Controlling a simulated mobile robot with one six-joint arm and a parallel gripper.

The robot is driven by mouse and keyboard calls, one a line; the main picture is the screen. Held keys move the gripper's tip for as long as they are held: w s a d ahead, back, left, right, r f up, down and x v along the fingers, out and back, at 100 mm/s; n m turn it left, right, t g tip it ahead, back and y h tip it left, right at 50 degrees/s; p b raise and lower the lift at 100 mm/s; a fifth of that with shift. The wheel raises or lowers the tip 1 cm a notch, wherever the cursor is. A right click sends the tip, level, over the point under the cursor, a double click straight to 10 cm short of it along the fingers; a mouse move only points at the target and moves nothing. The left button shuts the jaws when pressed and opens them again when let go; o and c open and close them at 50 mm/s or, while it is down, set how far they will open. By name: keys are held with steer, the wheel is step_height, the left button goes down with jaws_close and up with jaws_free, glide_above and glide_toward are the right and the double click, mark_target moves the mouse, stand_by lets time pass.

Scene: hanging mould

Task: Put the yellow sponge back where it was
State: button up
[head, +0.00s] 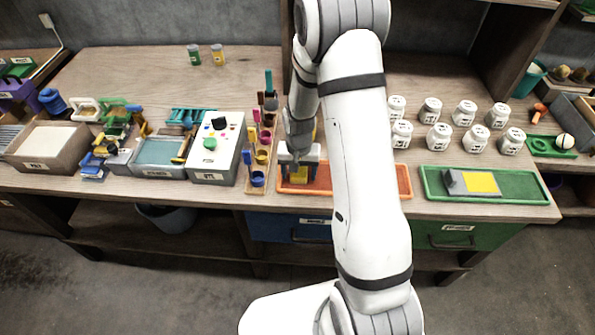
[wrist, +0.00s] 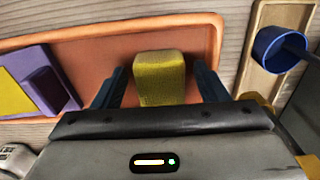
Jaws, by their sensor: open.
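The yellow sponge (wrist: 160,78) is a small block at the orange tray (head: 404,181), which also shows in the wrist view (wrist: 95,58). In the wrist view the sponge is between the two dark blue fingers of my gripper (wrist: 157,84), with a gap on each side. My gripper (head: 299,168) is open and low over the left end of the tray in the head view. A little yellow of the sponge (head: 298,178) shows there. The sponge's underside is hidden, so I cannot tell whether it rests on the tray floor.
A purple piece with a yellow patch (wrist: 38,82) lies in the orange tray. A wooden rack with coloured cups (head: 258,178) stands close to the left. A green tray (head: 530,188) holds a grey block and yellow piece. Several white jars (head: 438,137) stand behind.

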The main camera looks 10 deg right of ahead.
step_height(320, 180, up, 12)
steer(key=s+r+n+t, duration=0.1)
steer(key=s+r, duration=0.6)
steer(key=s, duration=0.3)
steer(key=s+r+n+t, duration=0.2)
steer(key=s+r, duration=0.6)
steer(key=s, duration=0.2)
steer(key=shift+s+n+b, duration=0.3)
